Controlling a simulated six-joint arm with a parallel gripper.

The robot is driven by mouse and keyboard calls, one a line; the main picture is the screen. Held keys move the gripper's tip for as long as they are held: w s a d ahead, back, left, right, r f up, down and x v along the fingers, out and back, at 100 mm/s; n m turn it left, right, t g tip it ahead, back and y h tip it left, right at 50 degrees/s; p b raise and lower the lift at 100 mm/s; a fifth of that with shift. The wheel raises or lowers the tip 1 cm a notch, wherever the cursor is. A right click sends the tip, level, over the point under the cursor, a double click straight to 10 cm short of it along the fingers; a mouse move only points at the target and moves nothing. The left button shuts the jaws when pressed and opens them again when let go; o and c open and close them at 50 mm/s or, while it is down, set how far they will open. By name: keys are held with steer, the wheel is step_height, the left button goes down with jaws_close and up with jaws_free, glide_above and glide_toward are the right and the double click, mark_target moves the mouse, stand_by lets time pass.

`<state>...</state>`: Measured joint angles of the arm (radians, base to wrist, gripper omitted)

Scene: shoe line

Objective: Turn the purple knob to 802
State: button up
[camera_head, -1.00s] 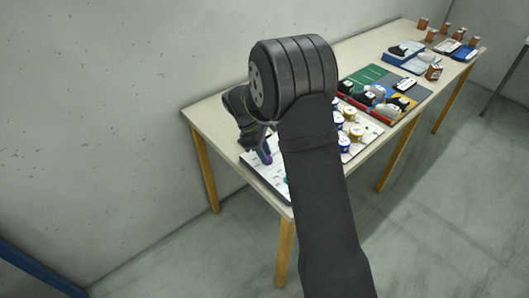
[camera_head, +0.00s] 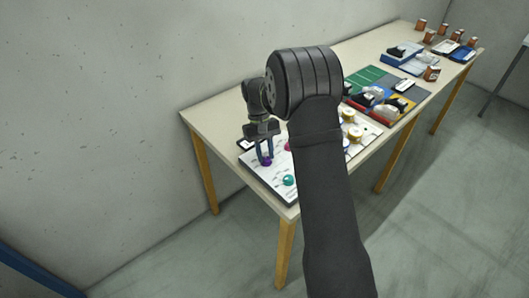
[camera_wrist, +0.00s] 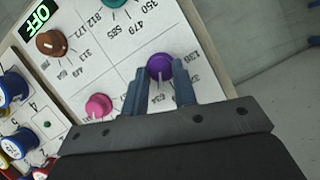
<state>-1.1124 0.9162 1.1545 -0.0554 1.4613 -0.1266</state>
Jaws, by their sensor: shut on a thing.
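The purple knob (camera_wrist: 159,67) sits on a white dial panel (camera_wrist: 84,72) with a thin white pointer line on its face. In the wrist view, the fingers of my gripper (camera_wrist: 160,84) stand on either side of the knob, shut on it. In the head view, my gripper (camera_head: 264,157) points down onto the purple knob (camera_head: 267,162) near the panel's left side. Printed numbers ring the knob upside down, partly hidden by the fingers. I cannot read 802 among them.
Pink (camera_wrist: 99,106), brown (camera_wrist: 51,43) and teal (camera_wrist: 115,2) knobs surround the purple one. A small display (camera_wrist: 42,17) reads OFF. Blue and yellow spools (camera_wrist: 12,86) stand beside the panel. Farther along the table (camera_head: 215,118) are shoes, trays and brown cups.

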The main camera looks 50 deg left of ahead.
steer(key=m, duration=0.2)
steer(key=m+g+y, duration=0.1)
steer(key=m, duration=0.1)
steer(key=shift+w+m, duration=0.2)
steer(key=shift+m, duration=0.1)
steer(key=shift+w+d+m+g+y, duration=0.15)
steer(key=shift+m+g+y, duration=0.25)
steer(key=shift+m, duration=0.85)
steer(key=shift+d+m+g+y, duration=0.1)
steer(key=shift+m+g+y, duration=0.3)
steer(key=shift+m, duration=0.85)
steer(key=o, duration=1)
steer(key=v, duration=1.7)
steer(key=shift+w+r, duration=0.15)
steer(key=x, duration=1.7)
steer(key=shift+s, duration=0.2)
